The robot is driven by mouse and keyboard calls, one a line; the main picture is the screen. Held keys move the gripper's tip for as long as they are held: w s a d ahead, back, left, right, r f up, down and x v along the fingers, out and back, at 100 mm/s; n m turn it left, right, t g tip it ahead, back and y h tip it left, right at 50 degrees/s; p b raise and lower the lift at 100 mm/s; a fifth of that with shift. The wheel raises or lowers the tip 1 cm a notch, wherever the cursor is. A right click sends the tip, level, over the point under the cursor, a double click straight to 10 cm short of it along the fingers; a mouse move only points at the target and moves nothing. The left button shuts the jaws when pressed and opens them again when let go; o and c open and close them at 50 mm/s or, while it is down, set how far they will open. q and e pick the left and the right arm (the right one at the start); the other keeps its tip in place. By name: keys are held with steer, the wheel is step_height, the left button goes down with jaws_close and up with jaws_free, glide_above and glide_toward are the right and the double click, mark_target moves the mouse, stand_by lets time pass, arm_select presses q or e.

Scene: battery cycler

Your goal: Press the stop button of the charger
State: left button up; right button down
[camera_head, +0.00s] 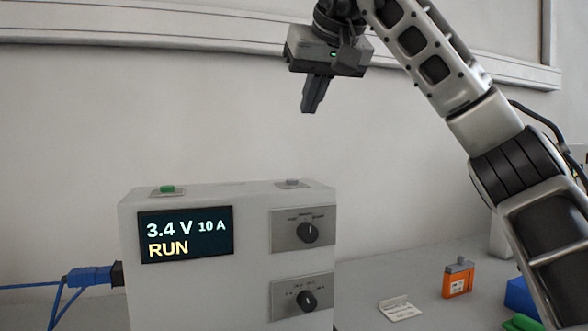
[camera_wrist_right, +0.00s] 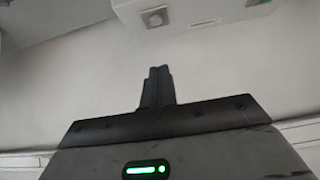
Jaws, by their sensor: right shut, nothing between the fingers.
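The charger (camera_head: 190,286) is a pale box with a lit display (camera_head: 186,235) reading 3.4 V, 10 A and RUN. A green button (camera_head: 167,189) sits on its top at the left, and a grey button (camera_head: 291,183) on its top at the right. Two dark knobs are on its front, the upper (camera_head: 309,232) and the lower (camera_head: 306,300). My right gripper (camera_head: 308,110) is shut and empty, pointing down, well above the charger's right half. In the right wrist view the fingers (camera_wrist_right: 160,70) point toward the charger's top, where the grey button (camera_wrist_right: 155,18) shows, apart from them. My left gripper is out of view.
Blue cables (camera_head: 88,277) plug into the charger's left side. An orange battery-like block (camera_head: 458,278) and a small white card (camera_head: 399,308) are on the table to the right. Blue and green objects lie near my right arm. The space above the charger is clear.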

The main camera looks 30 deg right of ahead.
glide_above(295, 186)
step_height(295, 186, down, 7)
steer(key=shift+w+d+f+b, duration=0.1)
steer(key=shift+d+f+b, duration=0.1)
steer(key=shift+b, duration=0.2)
step_height(295, 186, down, 3)
steer(key=shift+r+b, duration=0.2)
steer(key=shift+b, duration=0.2)
steer(key=shift+f, duration=0.55)
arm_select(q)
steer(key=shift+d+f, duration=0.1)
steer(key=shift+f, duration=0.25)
arm_select(e)
steer(key=shift+a, duration=0.1)
